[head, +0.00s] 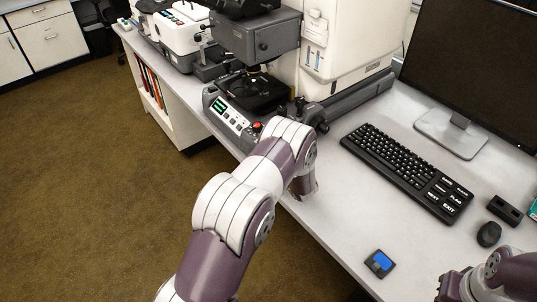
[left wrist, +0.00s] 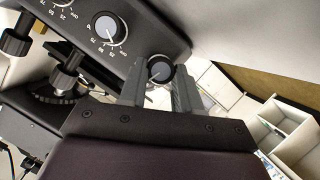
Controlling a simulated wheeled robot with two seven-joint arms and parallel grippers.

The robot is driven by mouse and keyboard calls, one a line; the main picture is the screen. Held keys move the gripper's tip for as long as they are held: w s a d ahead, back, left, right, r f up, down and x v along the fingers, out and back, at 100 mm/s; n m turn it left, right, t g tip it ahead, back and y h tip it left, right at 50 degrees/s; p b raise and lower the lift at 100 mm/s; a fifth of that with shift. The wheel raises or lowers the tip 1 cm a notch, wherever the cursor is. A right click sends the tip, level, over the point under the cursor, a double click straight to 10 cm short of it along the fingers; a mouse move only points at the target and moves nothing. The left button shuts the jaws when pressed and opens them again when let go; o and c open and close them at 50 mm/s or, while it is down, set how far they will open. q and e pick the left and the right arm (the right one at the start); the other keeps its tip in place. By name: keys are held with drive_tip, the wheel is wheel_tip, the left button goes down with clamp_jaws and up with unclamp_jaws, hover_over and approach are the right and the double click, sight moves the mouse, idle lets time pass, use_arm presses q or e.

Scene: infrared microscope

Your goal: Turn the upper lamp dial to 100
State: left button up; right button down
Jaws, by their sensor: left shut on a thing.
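The infrared microscope (head: 263,38) stands on the desk, with a lit control panel (head: 231,113) at its front base. The left wrist view shows its dark panel with a scaled dial (left wrist: 107,27) marked OFF, 25, 50 and 75. A second scaled dial (left wrist: 62,3) is cut off at the top edge. My left gripper (left wrist: 160,82) is shut on a round black knob (left wrist: 160,69) with a grey face and pale pointer; no scale numbers show around it. In the head view my left arm hides this gripper.
A keyboard (head: 405,170), monitor (head: 470,65), mouse (head: 489,234) and small blue-screened device (head: 379,263) are on the desk. Black focus knobs (left wrist: 66,68) lie left of my gripper in the wrist view. Desk space around the blue-screened device is clear.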

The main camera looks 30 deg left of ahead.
use_arm(q)
drive_tip(key=m+g, duration=0.1)
drive_tip(key=m+g+p, duration=0.1)
drive_tip(key=m, duration=0.1)
drive_tip(key=shift+w+d+r+y, duration=0.1)
drive_tip(key=shift+w+y, duration=0.1)
drive_tip(key=shift+y, duration=0.1)
drive_tip(key=m+g, duration=0.2)
drive_tip(key=m, duration=0.1)
drive_tip(key=shift+w+y, duration=0.15)
drive_tip(key=shift+y, duration=0.15)
idle(0.3)
drive_tip(key=o, duration=1.1)
drive_tip(key=shift+c, duration=0.2)
drive_tip(key=shift+d, duration=0.1)
drive_tip(key=v, duration=1.2)
drive_tip(key=shift+d+b, duration=0.35)
drive_tip(key=shift+b, duration=0.05)
